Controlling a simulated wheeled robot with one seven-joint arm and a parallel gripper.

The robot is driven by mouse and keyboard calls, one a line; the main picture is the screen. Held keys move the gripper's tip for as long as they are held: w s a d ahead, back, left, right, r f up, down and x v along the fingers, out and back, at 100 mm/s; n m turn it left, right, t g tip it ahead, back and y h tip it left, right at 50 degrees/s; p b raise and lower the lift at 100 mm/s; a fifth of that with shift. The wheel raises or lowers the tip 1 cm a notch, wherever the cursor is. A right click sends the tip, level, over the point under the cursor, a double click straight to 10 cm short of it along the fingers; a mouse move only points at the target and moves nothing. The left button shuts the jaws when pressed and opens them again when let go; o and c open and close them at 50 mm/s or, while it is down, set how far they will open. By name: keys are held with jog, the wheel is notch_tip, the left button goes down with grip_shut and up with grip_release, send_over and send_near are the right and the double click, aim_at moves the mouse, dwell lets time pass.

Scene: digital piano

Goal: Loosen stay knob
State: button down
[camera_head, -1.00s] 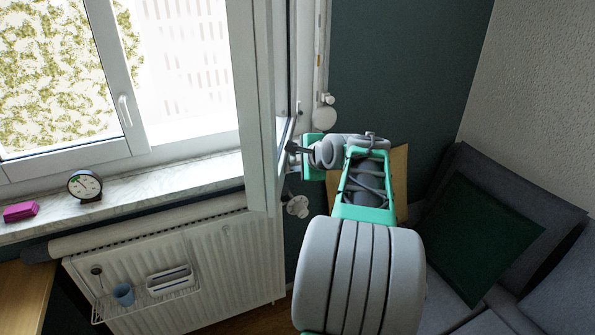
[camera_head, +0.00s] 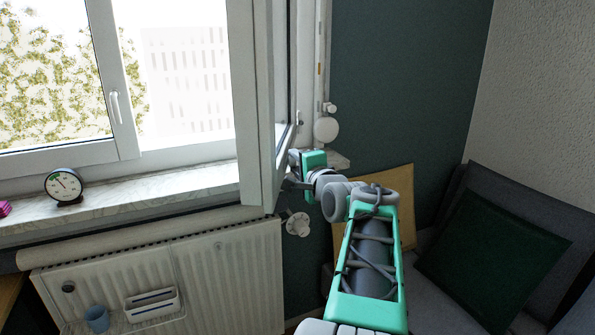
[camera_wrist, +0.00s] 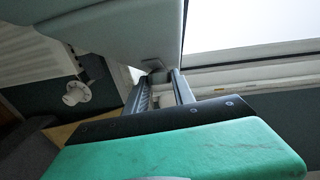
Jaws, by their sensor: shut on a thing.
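The open window sash (camera_head: 254,110) stands edge-on towards me, right of the fixed pane. My gripper (camera_head: 286,184) is at the lower right edge of this sash in the head view. In the wrist view my gripper (camera_wrist: 162,88) has its two fingers close around a small pale-grey part, the stay knob (camera_wrist: 158,75), just under the sash's lower corner. The fingers are shut on it. Most of the knob is hidden by the fingers, and its turn cannot be made out. In the head view the sash and my arm hide it.
A marble sill (camera_head: 150,200) carries a round dial clock (camera_head: 64,186). Below is a radiator (camera_head: 215,270) with a valve (camera_head: 298,224) close under my gripper and a rack with a blue cup (camera_head: 96,318). A sofa with a dark green cushion (camera_head: 492,250) is at right.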

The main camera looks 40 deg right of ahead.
jog(key=shift+f, duration=0.25)
jog(key=c, duration=1.1)
grip_release()
jog(key=shift+r, duration=0.15)
jog(key=v, duration=0.7)
jog(key=shift+s+a, duration=0.15)
jog(key=shift+s, duration=0.2)
